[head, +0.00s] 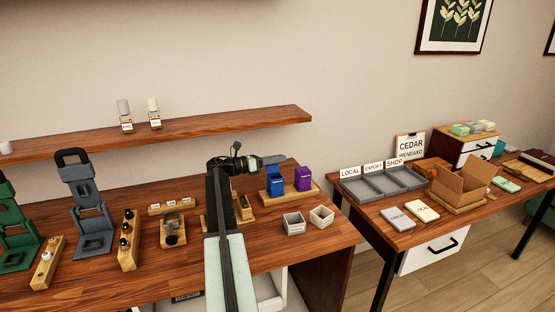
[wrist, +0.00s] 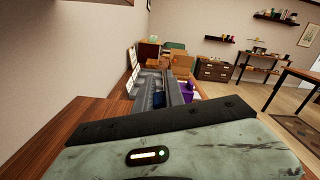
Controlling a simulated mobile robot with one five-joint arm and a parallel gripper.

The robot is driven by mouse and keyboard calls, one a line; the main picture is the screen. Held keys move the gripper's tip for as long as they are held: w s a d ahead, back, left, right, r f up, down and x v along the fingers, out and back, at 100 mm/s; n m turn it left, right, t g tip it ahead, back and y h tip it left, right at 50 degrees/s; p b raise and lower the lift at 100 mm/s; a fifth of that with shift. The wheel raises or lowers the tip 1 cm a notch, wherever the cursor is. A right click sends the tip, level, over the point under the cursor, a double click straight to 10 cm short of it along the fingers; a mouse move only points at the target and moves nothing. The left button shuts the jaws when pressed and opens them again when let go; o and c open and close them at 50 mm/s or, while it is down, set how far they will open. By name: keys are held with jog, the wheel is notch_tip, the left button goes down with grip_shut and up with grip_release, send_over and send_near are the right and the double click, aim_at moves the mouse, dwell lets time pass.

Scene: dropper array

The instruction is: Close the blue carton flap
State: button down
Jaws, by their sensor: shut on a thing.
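The blue carton (head: 275,182) stands on a wooden stand at the right part of the long workbench, left of a purple carton (head: 303,180). My gripper (head: 277,160) is at the blue carton's upper edge and points to the right. It is shut on the blue carton flap, as far as the small view shows. In the wrist view a patch of blue (wrist: 158,99) shows between the grey fingers (wrist: 166,86), and the purple carton (wrist: 187,93) is just to their right. The flap's exact angle is hidden by my gripper.
Two small open boxes (head: 293,224) stand in front of the cartons. Wooden racks and small devices (head: 172,230) stand to the left. A wall shelf (head: 200,128) runs behind my arm. A second table with grey trays (head: 384,184) and an open cardboard box (head: 462,183) is at the right.

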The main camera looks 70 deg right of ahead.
jog(key=s+a+f+m+b, duration=0.1)
jog(key=s+a+m, duration=0.3)
jog(key=m, duration=1.2)
jog(key=shift+a, duration=0.4)
dwell(0.3)
jog(key=c, duration=1.7)
grip_release()
jog(key=v, duration=0.8)
